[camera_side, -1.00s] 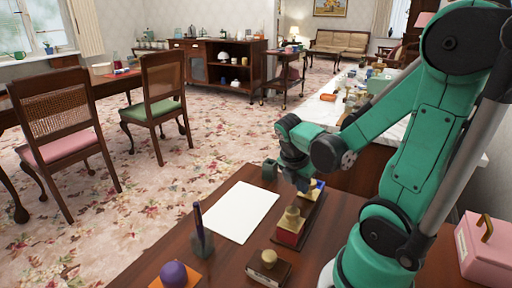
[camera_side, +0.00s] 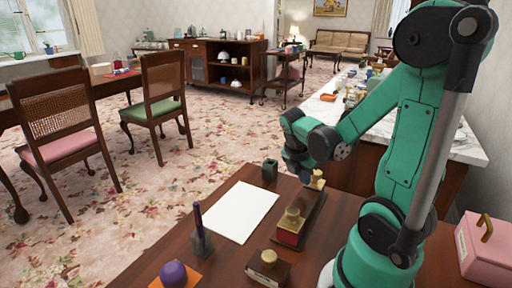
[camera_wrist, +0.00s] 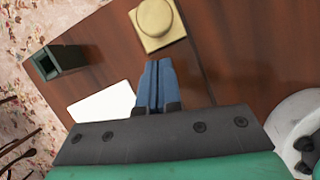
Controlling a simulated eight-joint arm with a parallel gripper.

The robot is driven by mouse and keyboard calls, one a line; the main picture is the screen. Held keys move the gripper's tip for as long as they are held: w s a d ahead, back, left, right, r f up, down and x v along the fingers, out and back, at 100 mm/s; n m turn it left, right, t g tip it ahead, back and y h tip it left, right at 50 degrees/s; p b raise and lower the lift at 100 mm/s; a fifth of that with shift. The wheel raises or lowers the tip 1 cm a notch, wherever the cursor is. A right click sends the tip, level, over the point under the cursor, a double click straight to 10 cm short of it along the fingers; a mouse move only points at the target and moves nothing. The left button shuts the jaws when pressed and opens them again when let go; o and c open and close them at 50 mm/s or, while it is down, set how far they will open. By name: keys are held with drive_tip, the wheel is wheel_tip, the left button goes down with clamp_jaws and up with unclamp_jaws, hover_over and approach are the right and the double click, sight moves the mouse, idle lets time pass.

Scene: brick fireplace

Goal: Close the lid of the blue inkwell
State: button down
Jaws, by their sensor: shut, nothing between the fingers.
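The blue inkwell's tan lid (camera_side: 318,180) shows at the far end of a dark wooden stand (camera_side: 314,216), partly behind my gripper (camera_side: 305,178). In the wrist view the square lid (camera_wrist: 157,24) with its round knob is seen from above and looks flat over the inkwell. The blue body is mostly hidden. My gripper (camera_wrist: 155,66) is shut and empty, its blue fingers pressed together. The fingertips are close beside the lid, on its near side in the wrist view; I cannot tell whether they touch it.
A red inkwell (camera_side: 291,229) with a tan lid stands at the near end of the stand. White paper (camera_side: 241,211), a dark green cup (camera_side: 270,169), a pen holder (camera_side: 202,243), a brown block (camera_side: 268,268) and a purple knob (camera_side: 174,273) are around. A pink box (camera_side: 483,250) is right.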

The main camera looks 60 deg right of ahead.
drive_tip(key=shift+w+a, duration=0.2)
drive_tip(key=shift+a, duration=0.4)
drive_tip(key=shift+w+a, duration=0.15)
drive_tip(key=shift+a, duration=0.4)
drive_tip(key=s+v, duration=0.1)
drive_tip(key=v, duration=0.8)
drive_tip(key=w+a+m+t+y, duration=0.2)
drive_tip(key=w+a+m+t, duration=0.1)
drive_tip(key=a+m, duration=0.3)
drive_tip(key=w+a+m+t+y, duration=0.2)
drive_tip(key=w+a+m+t, duration=0.2)
drive_tip(key=a+m, duration=0.3)
drive_tip(key=shift+w+a+f+m+t, duration=0.3)
drive_tip(key=shift+f+m+t, duration=0.25)
drive_tip(key=shift+m, duration=0.35)
drive_tip(key=shift+r, duration=0.1)
